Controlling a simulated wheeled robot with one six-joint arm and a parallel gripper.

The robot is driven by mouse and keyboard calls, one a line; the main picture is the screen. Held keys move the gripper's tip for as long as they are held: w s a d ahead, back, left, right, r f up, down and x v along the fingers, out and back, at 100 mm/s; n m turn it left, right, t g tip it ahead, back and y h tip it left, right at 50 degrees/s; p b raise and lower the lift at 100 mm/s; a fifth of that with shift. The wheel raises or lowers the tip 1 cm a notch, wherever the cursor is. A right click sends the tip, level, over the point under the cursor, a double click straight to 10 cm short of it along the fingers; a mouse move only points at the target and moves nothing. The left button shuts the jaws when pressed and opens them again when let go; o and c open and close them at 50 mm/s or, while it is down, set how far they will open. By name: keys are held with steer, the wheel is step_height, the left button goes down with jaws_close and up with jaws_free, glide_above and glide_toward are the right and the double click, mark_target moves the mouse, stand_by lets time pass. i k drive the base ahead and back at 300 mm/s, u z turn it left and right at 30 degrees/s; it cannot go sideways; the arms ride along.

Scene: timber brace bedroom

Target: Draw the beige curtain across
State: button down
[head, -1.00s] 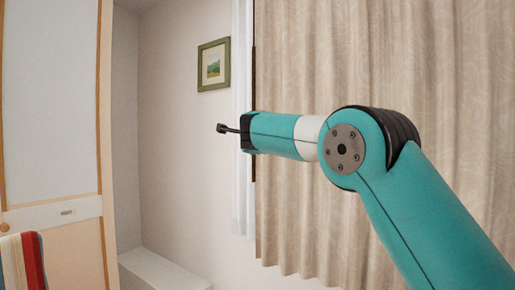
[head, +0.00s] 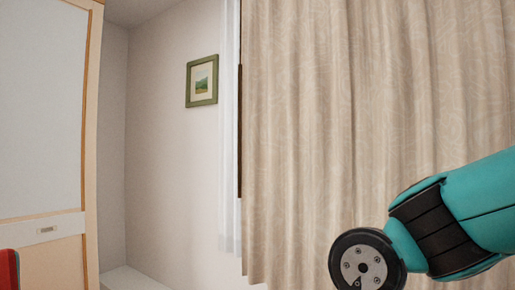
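The beige curtain (head: 300,120) hangs in vertical folds and fills the right half of the head view. Its left edge runs down beside a narrow dark strip and a white sheer curtain (head: 229,140). The beige curtain continues past the right edge of the view, so its far end is hidden. My arm crosses in front of its lower right part, with a round, bolted dark joint face low in the picture. My gripper's fingers do not show, and I cannot tell whether my arm touches the cloth.
A green-framed picture (head: 202,81) hangs on the pale wall left of the curtains. A light wood-framed panel (head: 44,130) stands at the far left, with a red item (head: 9,268) at its foot. A low white ledge (head: 128,279) lies along the wall.

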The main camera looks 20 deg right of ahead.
mark_target(295, 178)
steer(key=z, duration=0.45)
steer(key=k, duration=0.5)
steer(key=z, duration=0.75)
steer(key=i, duration=0.65)
steer(key=u, duration=0.7)
steer(key=i, duration=0.5)
steer(key=u, duration=0.55)
